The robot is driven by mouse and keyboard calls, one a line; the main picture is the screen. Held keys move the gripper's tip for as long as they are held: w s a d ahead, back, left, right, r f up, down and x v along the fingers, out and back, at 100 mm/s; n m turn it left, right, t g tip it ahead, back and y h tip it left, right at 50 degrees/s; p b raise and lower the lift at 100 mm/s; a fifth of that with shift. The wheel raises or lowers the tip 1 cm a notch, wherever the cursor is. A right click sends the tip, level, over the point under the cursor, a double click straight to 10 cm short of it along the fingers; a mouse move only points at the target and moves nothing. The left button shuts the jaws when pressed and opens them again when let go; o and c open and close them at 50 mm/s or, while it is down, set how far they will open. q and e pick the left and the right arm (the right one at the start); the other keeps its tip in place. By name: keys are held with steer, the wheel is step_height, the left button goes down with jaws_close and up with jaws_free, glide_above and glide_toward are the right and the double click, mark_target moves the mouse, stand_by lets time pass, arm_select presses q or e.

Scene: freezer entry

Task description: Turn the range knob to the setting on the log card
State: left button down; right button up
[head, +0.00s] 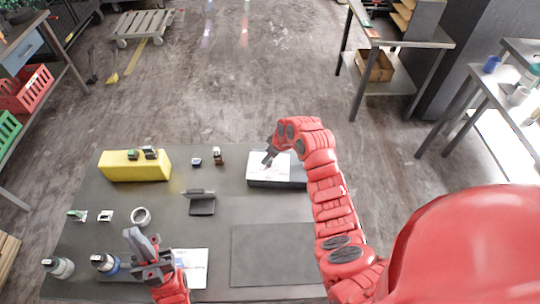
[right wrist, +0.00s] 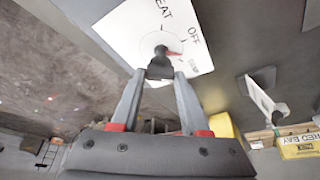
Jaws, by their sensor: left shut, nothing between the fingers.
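The range knob (right wrist: 160,64) is black and sits on a round dial of a white panel (right wrist: 140,25) in the right wrist view. Letters "EAT" and "OFF" show, plus a smaller unreadable word; a red mark lies at the dial's right. My right gripper (right wrist: 160,74) has its fingers apart, with the knob between or just beyond their tips; contact is unclear. In the head view, the white-topped box (head: 268,170) is partly behind my right gripper (head: 269,158). My left gripper (head: 143,240) is shut and empty near a white sheet (head: 195,268), perhaps the log card; its text is unreadable.
The dark table (head: 225,220) holds a yellow block (head: 130,166), a dark stand (head: 202,205), a white ring (head: 141,216) and several small items. A dark flat mat (head: 272,255) lies at the front right. Bottles (head: 105,264) stand at the front left.

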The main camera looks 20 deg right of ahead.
jaws_close()
steer(key=m+b, duration=0.1)
steer(key=m+h+b, duration=0.1)
steer(key=m, duration=0.1)
steer(key=shift+a+f+t, duration=0.1)
steer(key=shift+f+t, duration=0.1)
steer(key=shift+t, duration=0.1)
steer(key=shift+m+h+b, duration=0.4)
steer(key=shift+m+b, duration=0.1)
steer(key=shift+m, duration=0.2)
steer(key=shift+r+m, duration=0.2)
steer(key=shift+m, duration=0.2)
steer(key=o, duration=0.6)
jaws_free()
